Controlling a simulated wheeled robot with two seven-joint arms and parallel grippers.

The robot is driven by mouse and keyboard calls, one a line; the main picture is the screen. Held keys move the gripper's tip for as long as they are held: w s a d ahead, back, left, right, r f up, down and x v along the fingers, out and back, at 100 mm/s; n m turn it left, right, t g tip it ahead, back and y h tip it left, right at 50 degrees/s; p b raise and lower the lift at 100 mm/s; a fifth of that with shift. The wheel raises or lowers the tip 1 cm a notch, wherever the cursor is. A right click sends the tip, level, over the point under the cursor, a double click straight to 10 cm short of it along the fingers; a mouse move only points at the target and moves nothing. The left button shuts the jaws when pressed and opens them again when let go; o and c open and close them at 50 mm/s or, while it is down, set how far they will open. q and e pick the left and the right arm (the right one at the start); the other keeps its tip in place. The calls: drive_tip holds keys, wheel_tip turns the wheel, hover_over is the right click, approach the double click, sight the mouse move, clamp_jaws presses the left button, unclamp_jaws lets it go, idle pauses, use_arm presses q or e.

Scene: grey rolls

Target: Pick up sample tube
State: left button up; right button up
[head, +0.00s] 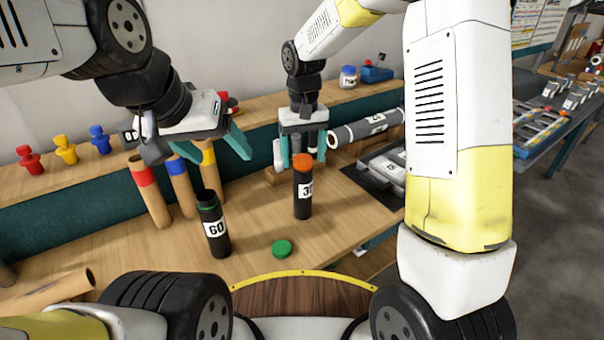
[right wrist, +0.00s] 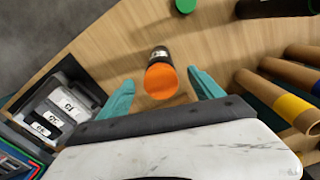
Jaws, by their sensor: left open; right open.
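A black tube labelled 30 with an orange cap (head: 305,195) stands upright on the wooden bench. In the right wrist view its orange cap (right wrist: 161,81) lies between the fingers. My right gripper (head: 303,162) is open, pointing down around or just above the cap; I cannot tell if it touches. A black tube labelled 60 (head: 214,228) stands open at the front left, with a green rim. A loose green cap (head: 282,249) lies to its right, also seen in the right wrist view (right wrist: 186,5). My left gripper (head: 197,152) is open and empty above the cardboard tubes.
Cardboard tubes with red (head: 150,195), blue (head: 181,186) and yellow (head: 209,165) bands stand behind the 60 tube. A grey labelled roll (head: 368,128) lies at the back right. A dark tray (right wrist: 52,128) of labelled boxes is beside the right gripper. Colored pegs line the shelf.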

sight(303, 172)
drive_tip(key=f, duration=0.6)
drive_tip(key=shift+w+f, duration=0.1)
drive_tip(key=shift+w, duration=0.15)
drive_tip(key=shift+a, duration=0.1)
clamp_jaws()
